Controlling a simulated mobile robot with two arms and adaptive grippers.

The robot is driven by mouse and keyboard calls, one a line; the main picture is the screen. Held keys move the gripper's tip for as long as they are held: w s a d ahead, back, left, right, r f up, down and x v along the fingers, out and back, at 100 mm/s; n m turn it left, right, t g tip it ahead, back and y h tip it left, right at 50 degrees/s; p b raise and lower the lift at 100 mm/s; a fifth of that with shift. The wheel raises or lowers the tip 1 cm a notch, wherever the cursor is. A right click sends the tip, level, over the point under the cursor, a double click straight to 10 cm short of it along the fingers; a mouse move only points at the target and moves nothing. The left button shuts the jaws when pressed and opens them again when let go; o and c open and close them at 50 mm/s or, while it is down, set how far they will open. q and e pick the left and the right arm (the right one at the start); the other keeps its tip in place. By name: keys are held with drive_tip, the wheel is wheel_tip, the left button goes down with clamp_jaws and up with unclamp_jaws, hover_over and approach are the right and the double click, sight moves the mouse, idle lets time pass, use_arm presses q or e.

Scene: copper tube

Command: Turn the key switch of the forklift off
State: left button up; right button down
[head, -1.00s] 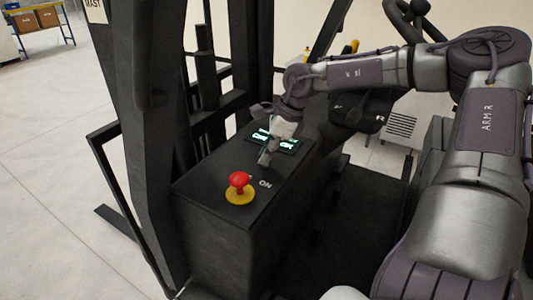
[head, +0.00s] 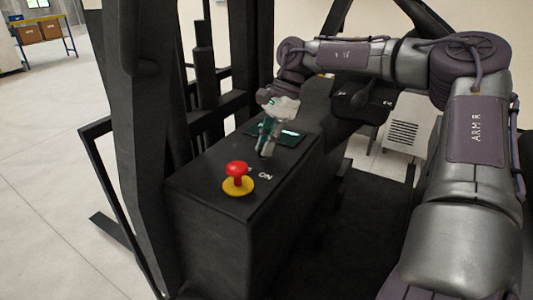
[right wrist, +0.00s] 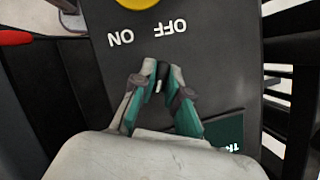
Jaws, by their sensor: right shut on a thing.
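The forklift's black console (head: 215,190) stands in the middle of the head view. My right gripper (head: 266,150) reaches down onto its top, between the ON label (head: 265,176) and the dark display panel (head: 288,137). The fingers hide most of the switch. The ON label (right wrist: 121,38) and OFF label (right wrist: 170,27) appear upside down there, close beyond the fingertips. My left gripper is not in view.
A red emergency knob on a yellow base (head: 238,187) stands on the console near the labels. The black mast (head: 140,120) rises at the left. A dark floor well (head: 350,230) lies right of the console.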

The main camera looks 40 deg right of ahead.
drive_tip(key=n+g+b, duration=0.1)
drive_tip(key=n+g, duration=0.1)
drive_tip(key=n, duration=0.3)
drive_tip(key=shift+w, duration=0.1)
drive_tip(key=shift+n, duration=0.3)
idle(0.4)
drive_tip(key=c, duration=1.2)
unclamp_jaws()
drive_tip(key=v, duration=1.2)
drive_tip(key=shift+w+a, duration=0.1)
drive_tip(key=shift+a, duration=0.05)
drive_tip(key=shift+r, duration=0.1)
